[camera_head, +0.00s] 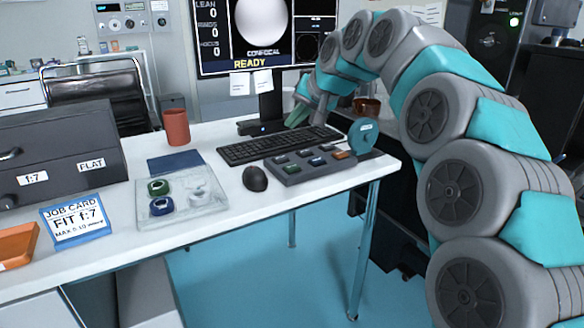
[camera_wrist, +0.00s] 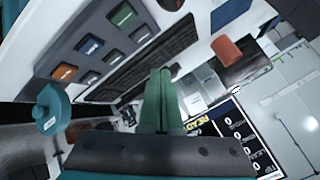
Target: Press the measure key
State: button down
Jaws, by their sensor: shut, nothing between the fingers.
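A dark keypad (camera_head: 318,166) with several coloured keys lies near the table's right end. It also shows at the upper left of the wrist view (camera_wrist: 75,28). Its keys include an orange key (camera_wrist: 64,72), a blue key (camera_wrist: 90,45) and a green key (camera_wrist: 122,14); others look grey. Their lettering is too small to read, so I cannot tell which is the measure key. My gripper (camera_head: 293,120) is behind the keyboard, apart from the keypad. In the wrist view its green fingers (camera_wrist: 160,73) are together and empty.
A keyboard (camera_head: 281,145) and mouse (camera_head: 255,178) lie left of the keypad. A teal round-headed object (camera_head: 362,135) stands at its right. The monitor (camera_head: 264,35) reads READY. A red cup (camera_head: 176,127) and a clear tray (camera_head: 181,215) stand farther left.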

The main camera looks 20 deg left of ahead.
aim_at(294, 169)
jog(key=shift+f+b, duration=2.2)
jog(key=shift+f, duration=2)
jog(key=shift+f, duration=0.15)
jog(key=shift+f, duration=0.3)
jog(key=shift+f, duration=0.4)
jog(key=shift+r, duration=0.9)
jog(key=shift+r+p, duration=1.7)
jog(key=shift+r, duration=0.8)
